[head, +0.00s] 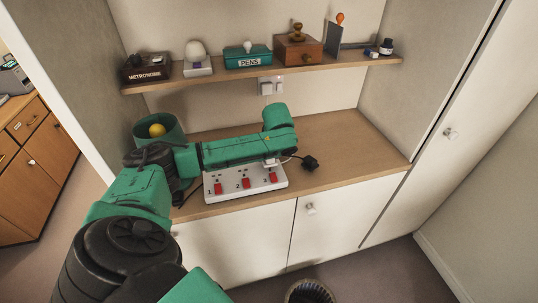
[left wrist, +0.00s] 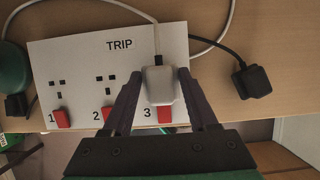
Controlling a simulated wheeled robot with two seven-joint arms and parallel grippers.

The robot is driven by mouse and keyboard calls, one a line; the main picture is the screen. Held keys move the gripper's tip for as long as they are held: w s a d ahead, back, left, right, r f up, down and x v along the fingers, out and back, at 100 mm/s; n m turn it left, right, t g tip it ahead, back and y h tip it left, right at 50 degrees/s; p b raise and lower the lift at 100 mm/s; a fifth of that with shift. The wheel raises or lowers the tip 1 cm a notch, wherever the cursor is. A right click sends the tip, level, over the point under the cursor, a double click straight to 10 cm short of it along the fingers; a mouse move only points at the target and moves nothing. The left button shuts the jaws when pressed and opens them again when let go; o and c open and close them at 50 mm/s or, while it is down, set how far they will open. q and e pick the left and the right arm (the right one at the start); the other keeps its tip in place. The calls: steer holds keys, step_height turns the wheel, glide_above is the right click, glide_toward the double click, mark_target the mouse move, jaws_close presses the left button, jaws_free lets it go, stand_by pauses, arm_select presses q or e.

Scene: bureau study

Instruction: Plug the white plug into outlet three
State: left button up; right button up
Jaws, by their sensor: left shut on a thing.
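The white power strip (head: 265,180) lies on the wooden counter, with red switches numbered 1, 2 and 3. In the left wrist view the strip (left wrist: 75,80) shows bare holes at outlets 1 and 2. My left gripper (left wrist: 159,76) is shut on the white plug (left wrist: 162,86), one dark finger on each side. The plug is over outlet three, above its red switch (left wrist: 165,114), and hides the outlet's holes. I cannot tell whether it is seated or just above. The plug also shows in the head view (head: 271,163), under my green forearm. My right gripper is not in view.
A black plug (head: 310,162) lies on the counter right of the strip. A green pot (head: 174,128) with a yellow ball stands at the left. A shelf (head: 220,76) with several desk items hangs above. The counter's right side is clear.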

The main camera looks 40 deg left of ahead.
arm_select(q)
steer(key=shift+f, duration=0.7)
steer(key=shift+r+p, duration=0.1)
steer(key=shift+p, duration=0.45)
steer(key=shift+f+p, duration=0.35)
steer(key=shift+f, duration=0.3)
stand_by(0.7)
steer(key=o, duration=1.5)
steer(key=shift+c, duration=0.2)
steer(key=shift+f, duration=0.1)
